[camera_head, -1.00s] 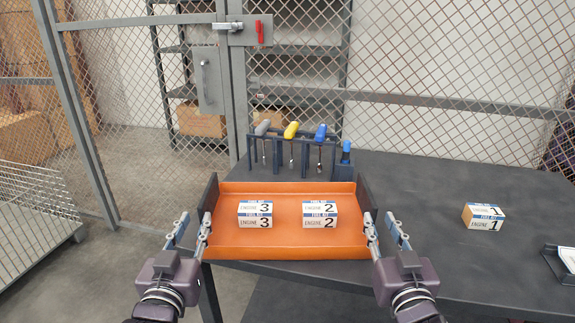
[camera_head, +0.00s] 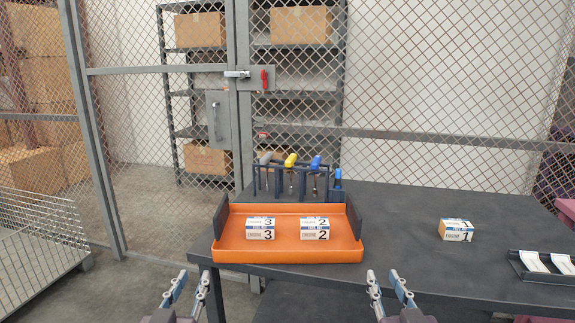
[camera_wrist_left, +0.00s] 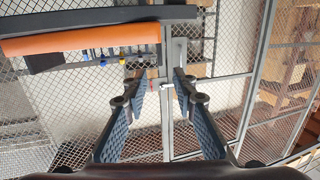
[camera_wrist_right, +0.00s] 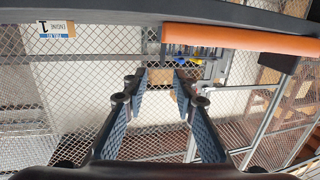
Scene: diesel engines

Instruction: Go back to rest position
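My left gripper (camera_head: 187,290) is open and empty, in front of the table and below the left part of the orange tray (camera_head: 288,256). My right gripper (camera_head: 388,287) is open and empty, in front of the table to the right of the tray. Both wrist views show the fingers apart with nothing between them, in the left wrist view (camera_wrist_left: 152,90) and in the right wrist view (camera_wrist_right: 160,88). The tray rests on the dark table at its front left. Neither gripper touches it.
The tray holds an Engine 3 box (camera_head: 260,229) and an Engine 2 box (camera_head: 314,229). An Engine 1 box (camera_head: 456,230) stands on the dark table (camera_head: 400,210). A tool rack (camera_head: 290,180) stands behind the tray. A black holder with papers (camera_head: 540,265) lies at right. Mesh fence stands behind.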

